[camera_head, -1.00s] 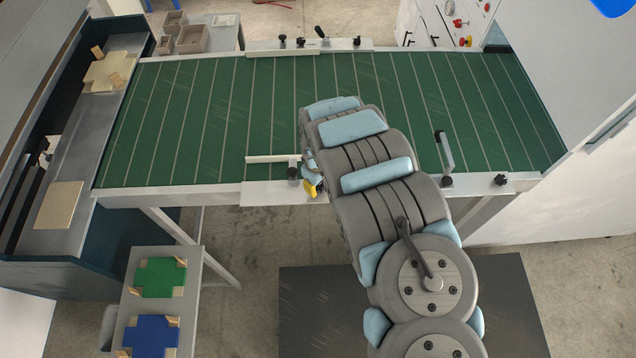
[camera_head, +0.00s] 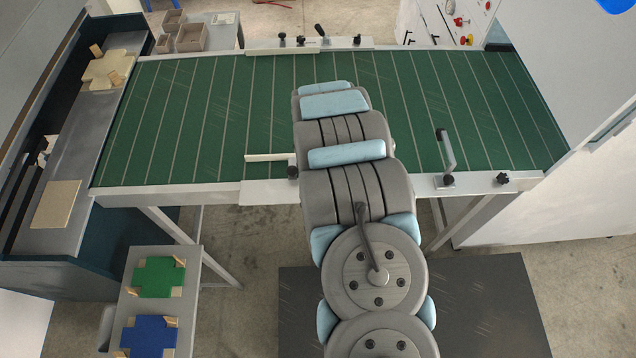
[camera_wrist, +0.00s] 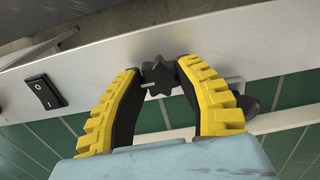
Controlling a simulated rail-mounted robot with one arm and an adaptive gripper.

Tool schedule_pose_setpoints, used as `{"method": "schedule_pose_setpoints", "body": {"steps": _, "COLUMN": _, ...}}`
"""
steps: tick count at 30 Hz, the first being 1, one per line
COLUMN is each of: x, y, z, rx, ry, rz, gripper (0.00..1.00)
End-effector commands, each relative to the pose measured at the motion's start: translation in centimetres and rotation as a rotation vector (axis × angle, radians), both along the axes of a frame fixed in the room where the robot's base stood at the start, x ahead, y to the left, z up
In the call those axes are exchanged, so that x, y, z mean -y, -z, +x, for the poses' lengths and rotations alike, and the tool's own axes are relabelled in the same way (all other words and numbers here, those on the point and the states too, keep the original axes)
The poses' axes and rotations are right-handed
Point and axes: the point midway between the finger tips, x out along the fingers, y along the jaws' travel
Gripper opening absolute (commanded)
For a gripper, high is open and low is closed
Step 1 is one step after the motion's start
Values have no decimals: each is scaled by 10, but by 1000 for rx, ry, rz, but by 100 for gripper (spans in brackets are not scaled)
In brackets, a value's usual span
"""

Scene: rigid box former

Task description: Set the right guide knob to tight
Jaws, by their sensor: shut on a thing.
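In the wrist view a black star-shaped knob (camera_wrist: 161,74) sits on the pale metal edge of the conveyor. The two yellow-ribbed fingers of my gripper (camera_wrist: 160,72) are closed on it, one fingertip on each side. A small pale pin shows just below the knob, beside the left finger. In the head view my arm hides my gripper and this knob. The near guide's pale bar (camera_head: 266,157) lies over the green belt, left of my arm, with a black fitting (camera_head: 292,172) at its right end.
A black rocker switch (camera_wrist: 45,92) is on the metal edge beside my left finger. Another black part (camera_wrist: 248,104) sits behind my right finger. In the head view an upright bracket (camera_head: 446,153) and a black knob (camera_head: 502,178) stand right of my arm. The green belt (camera_head: 200,110) is empty.

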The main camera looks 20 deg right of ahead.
Motion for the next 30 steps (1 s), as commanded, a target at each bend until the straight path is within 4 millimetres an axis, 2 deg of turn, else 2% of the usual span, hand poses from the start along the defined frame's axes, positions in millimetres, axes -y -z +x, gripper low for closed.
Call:
{"method": "schedule_pose_setpoints", "body": {"steps": 19, "x": 0, "y": 1, "z": 0, "rx": 1, "ry": 50, "rz": 0, "gripper": 0}}
{"method": "schedule_pose_setpoints", "body": {"steps": 20, "x": 0, "y": 1, "z": 0, "rx": 1, "ry": 50, "rz": 0, "gripper": 42}}
{"method": "schedule_pose_setpoints", "body": {"steps": 22, "x": 0, "y": 1, "z": 0, "rx": 1, "ry": 50, "rz": 0, "gripper": 62}}
{"method": "schedule_pose_setpoints", "body": {"steps": 23, "x": 0, "y": 1, "z": 0, "rx": 1, "ry": 50, "rz": 0, "gripper": 66}}
{"method": "schedule_pose_setpoints", "body": {"steps": 30, "x": 0, "y": 1, "z": 0, "rx": 0, "ry": 49, "rz": 0, "gripper": 66}}
